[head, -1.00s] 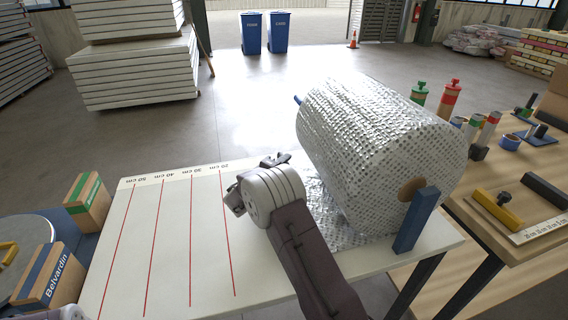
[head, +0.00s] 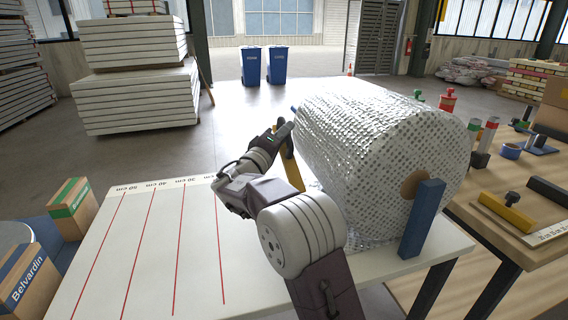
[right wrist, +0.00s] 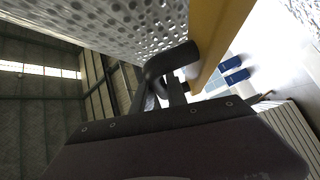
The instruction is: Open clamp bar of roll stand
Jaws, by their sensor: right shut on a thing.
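My right gripper (head: 279,130) is at the bar's upper end, shut on the handle. In the right wrist view its fingers (right wrist: 173,92) reach the handle, partly hidden by the wrist body. My left gripper is not in view.
The white cutting table (head: 145,260) with red length lines is clear on the left. A blue post (head: 421,219) stands at the roll's near end. A wooden bench (head: 465,215) at the right holds tools. Cardboard boxes (head: 73,211) stand at the left.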

